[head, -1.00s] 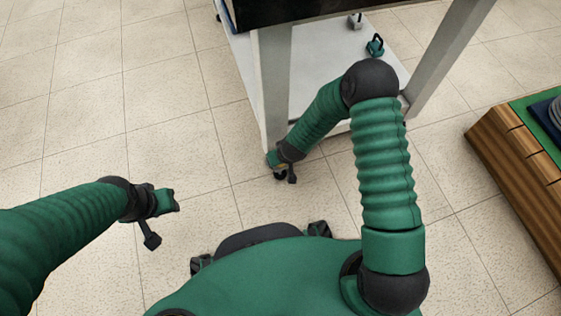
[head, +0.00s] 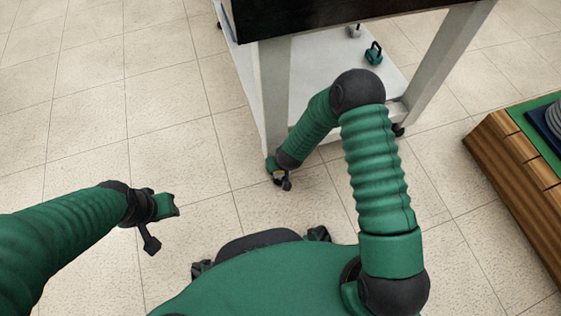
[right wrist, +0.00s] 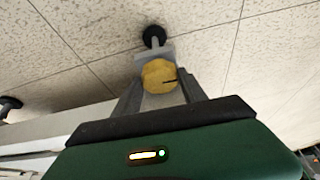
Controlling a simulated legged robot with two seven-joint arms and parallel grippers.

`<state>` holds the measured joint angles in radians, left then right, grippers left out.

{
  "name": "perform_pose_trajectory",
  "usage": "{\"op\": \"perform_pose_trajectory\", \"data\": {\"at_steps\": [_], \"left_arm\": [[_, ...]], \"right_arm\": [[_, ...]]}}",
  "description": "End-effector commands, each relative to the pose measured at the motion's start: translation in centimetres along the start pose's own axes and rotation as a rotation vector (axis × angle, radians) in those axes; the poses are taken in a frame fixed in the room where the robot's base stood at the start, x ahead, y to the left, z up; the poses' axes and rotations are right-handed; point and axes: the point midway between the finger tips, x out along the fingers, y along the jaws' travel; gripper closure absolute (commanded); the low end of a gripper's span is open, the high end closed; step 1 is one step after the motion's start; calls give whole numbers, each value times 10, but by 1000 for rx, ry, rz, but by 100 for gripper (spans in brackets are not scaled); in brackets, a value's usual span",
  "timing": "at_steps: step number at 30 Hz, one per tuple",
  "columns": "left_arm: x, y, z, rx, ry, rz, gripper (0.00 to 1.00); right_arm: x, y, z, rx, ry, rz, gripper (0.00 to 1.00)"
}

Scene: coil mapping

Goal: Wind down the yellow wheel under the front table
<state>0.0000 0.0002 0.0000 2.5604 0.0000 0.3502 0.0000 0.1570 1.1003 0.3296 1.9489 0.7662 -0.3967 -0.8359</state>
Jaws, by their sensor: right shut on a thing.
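The yellow wheel (right wrist: 160,76) sits between the two fingers of my right gripper (right wrist: 158,90) in the right wrist view. A dark round foot (right wrist: 154,36) shows just beyond it. In the head view my right gripper (head: 276,172) is at the bottom of the front table's near leg (head: 275,95), and the wheel is mostly hidden there. The right gripper is shut on the wheel. My left gripper (head: 168,205) hangs over bare floor at the left, away from the table, and its finger opening is not clear.
The front table has a dark top (head: 340,14) and a white lower shelf (head: 350,75) with a small teal object (head: 374,53) on it. A wooden box edge (head: 515,180) stands at the right. The tiled floor at left is clear.

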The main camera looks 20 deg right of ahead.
Motion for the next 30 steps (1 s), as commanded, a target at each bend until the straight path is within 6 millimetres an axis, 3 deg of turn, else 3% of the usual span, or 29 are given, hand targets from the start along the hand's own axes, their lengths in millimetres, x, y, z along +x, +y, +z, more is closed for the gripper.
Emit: {"op": "perform_pose_trajectory", "data": {"at_steps": [1, 6, 19, 20, 24, 30], "left_arm": [[-22, 0, -5, 0, 1, 0, 64], [-50, 0, -12, 0, 1, 0, 64], [-53, 0, -13, 0, 0, 0, 64], [-53, 0, -13, 0, 0, 0, 64], [-53, 0, -13, 0, 1, 0, 64], [-53, 0, -13, 0, 1, 0, 64]], "right_arm": [[-10, -2, -3, 41, -4, 20, 91], [-9, -3, -2, 206, -2, 88, 91], [-1, -2, 0, 284, 1, 118, 91], [-1, -2, 0, 284, 1, 118, 46], [-1, -2, 0, 283, 1, 118, 29], [-1, -2, 0, 282, 1, 118, 29]]}}
